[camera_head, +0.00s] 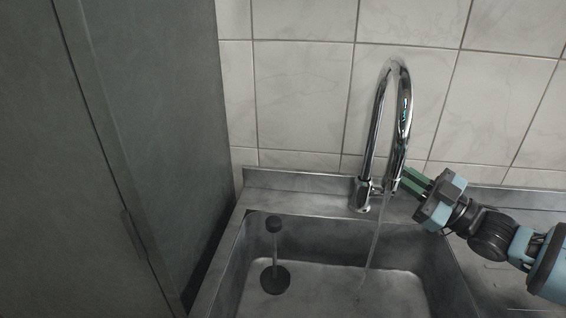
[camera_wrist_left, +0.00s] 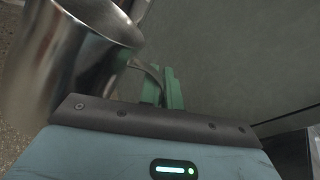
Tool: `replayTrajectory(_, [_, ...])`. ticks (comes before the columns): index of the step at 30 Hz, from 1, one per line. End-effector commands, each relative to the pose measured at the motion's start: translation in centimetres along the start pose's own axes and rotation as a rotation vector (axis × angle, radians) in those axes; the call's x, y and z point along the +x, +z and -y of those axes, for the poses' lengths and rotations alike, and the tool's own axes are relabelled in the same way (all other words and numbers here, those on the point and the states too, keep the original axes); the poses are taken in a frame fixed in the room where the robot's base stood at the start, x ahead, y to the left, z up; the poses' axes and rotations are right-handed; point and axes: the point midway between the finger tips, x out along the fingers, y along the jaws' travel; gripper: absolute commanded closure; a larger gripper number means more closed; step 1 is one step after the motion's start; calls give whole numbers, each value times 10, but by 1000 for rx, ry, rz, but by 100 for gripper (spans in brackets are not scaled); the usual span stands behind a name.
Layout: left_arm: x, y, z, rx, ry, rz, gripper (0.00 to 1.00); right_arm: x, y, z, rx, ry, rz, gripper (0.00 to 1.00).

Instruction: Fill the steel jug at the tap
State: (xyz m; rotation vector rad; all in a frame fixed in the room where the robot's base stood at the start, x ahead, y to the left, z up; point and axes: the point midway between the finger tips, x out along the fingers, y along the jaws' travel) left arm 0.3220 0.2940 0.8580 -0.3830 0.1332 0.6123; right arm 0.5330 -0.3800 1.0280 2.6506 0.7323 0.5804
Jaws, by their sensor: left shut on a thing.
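The chrome tap (camera_head: 403,115) stands at the back of the sink, and a thin stream of water (camera_head: 373,245) runs from it into the basin. My right gripper (camera_head: 413,181) is beside the tap, its green fingers pointing at the tap's lower part; whether they are open or touch it is unclear. In the left wrist view, the steel jug (camera_wrist_left: 70,62) is at the upper left, its open mouth visible. My left gripper (camera_wrist_left: 164,88) is shut on the jug's handle (camera_wrist_left: 148,70). The jug and left gripper are not in the head view.
The steel sink basin (camera_head: 330,235) has a dark upright stopper or drain piece (camera_head: 275,278) at its left. A tall grey cabinet (camera_head: 165,130) stands left of the sink. A tiled wall (camera_head: 300,85) is behind the tap.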

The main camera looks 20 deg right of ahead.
Motion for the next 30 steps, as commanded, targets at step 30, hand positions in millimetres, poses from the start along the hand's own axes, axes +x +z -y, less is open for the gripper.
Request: replayTrajectory(30, [-2,17,7,-11,-8,17,100,5,-42,0,6,-1,0,73])
